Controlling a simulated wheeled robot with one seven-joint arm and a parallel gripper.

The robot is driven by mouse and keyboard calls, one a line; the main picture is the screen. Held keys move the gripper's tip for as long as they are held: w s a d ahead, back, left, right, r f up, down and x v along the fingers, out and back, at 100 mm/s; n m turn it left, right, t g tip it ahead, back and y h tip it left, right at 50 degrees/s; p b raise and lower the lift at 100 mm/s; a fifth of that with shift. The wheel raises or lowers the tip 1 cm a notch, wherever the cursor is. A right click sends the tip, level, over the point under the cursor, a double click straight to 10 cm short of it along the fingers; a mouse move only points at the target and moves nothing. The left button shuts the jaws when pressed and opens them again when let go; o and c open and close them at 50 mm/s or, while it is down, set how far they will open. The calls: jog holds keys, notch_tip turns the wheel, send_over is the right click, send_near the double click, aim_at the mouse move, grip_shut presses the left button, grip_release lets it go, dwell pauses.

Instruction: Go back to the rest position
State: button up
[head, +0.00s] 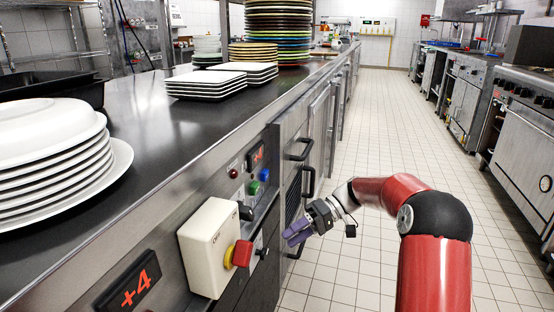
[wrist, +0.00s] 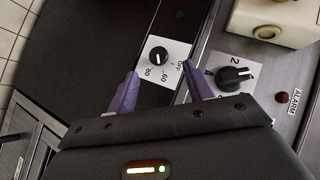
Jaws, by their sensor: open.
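My gripper (head: 298,234) is at the end of my red and black arm, in front of the counter's side panel and to the right of the white control box (head: 207,246). In the wrist view my gripper (wrist: 160,90) shows two purple fingers spread apart with nothing between them. Beyond the fingers is a black dial knob (wrist: 158,56) on a white plate with marks reading OFF, 60 and 80. The fingers appear apart from the knob. A second black knob (wrist: 236,75) is right of the right finger.
The control box carries a red button (head: 239,254) on a yellow base. White plates (head: 55,160) stack on the steel counter (head: 160,130) at left; square plates (head: 208,84) and coloured plates (head: 278,30) stand farther back. The tiled aisle (head: 390,140) is clear, with ovens (head: 520,140) at right.

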jog(key=s+d+r+m+t+h, duration=0.2)
jog(key=s+t+h, duration=0.1)
jog(key=s, duration=0.6)
jog(key=s+d+r+m+t+h, duration=0.2)
jog(key=s+h, duration=0.3)
jog(key=s, duration=0.5)
jog(key=s+d+r+m+t+h, duration=0.3)
jog(key=s+d+m+t+h, duration=0.1)
jog(key=s, duration=0.5)
jog(key=shift+s+d+t, duration=0.2)
jog(key=shift+s+t, duration=0.2)
jog(key=shift+s+d+f, duration=0.2)
jog(key=shift+s+d, duration=0.05)
jog(key=shift+s, duration=0.15)
jog(key=shift+c, duration=0.4)
